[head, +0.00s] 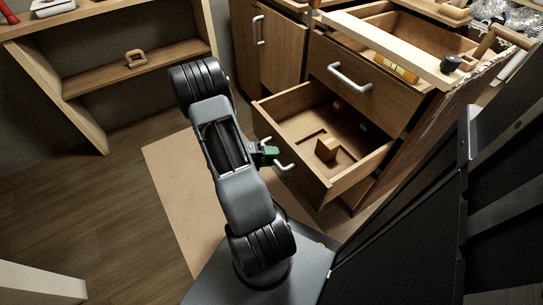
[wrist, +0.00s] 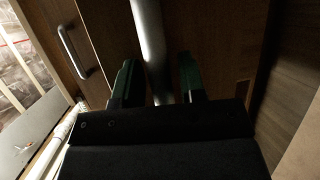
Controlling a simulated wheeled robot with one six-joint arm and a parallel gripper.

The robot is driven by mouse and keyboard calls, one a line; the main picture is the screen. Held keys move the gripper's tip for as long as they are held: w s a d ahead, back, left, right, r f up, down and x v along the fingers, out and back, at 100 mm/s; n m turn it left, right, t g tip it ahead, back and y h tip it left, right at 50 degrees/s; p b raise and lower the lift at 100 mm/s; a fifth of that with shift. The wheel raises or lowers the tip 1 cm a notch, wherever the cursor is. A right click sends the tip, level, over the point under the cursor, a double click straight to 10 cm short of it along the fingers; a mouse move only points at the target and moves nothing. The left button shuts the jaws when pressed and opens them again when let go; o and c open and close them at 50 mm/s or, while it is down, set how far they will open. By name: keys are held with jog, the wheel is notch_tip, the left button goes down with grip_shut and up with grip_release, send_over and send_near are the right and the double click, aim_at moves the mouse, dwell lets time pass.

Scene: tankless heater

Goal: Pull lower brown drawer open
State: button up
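The lower brown drawer (head: 300,102) stands pulled out of the wooden cabinet in the head view, its inside showing. A small wooden block (head: 326,149) lies in it. Its metal handle (head: 284,166) is on the front panel, partly hidden by my gripper. My gripper (head: 270,152) is at that handle. In the wrist view, the handle bar (wrist: 150,45) runs between the two green fingers of my gripper (wrist: 160,80). Narrow dark strips show beside the bar, so whether the fingers press on it is unclear.
The upper drawer (head: 365,83) is shut above, with its own handle (head: 349,77). A cabinet door (head: 280,45) is to the left. A wooden shelf (head: 90,80) stands at the far left. The floor (head: 110,205) between is clear, with a tan mat (head: 180,170).

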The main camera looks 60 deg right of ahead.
jog(key=shift+o, duration=0.5)
jog(key=p+v, duration=0.3)
jog(key=v, duration=1)
jog(key=shift+w+a, duration=0.25)
jog(key=shift+a, duration=0.05)
jog(key=shift+r, duration=0.1)
jog(key=a+r+n+t+y+p, duration=0.3)
jog(key=a+r+t+p, duration=0.2)
jog(key=r+p, duration=0.5)
jog(key=a+r+n+t+y+p, duration=0.3)
jog(key=a+r+p, duration=0.6)
jog(key=r, duration=1.4)
jog(key=a+r+n+t+y+p, duration=0.3)
jog(key=a+r+t+p, duration=0.4)
jog(key=r+p, duration=0.4)
jog(key=shift+r+n+t+y+p, duration=0.35)
jog(key=shift+r+t+y, duration=0.2)
jog(key=shift+r, duration=2.45)
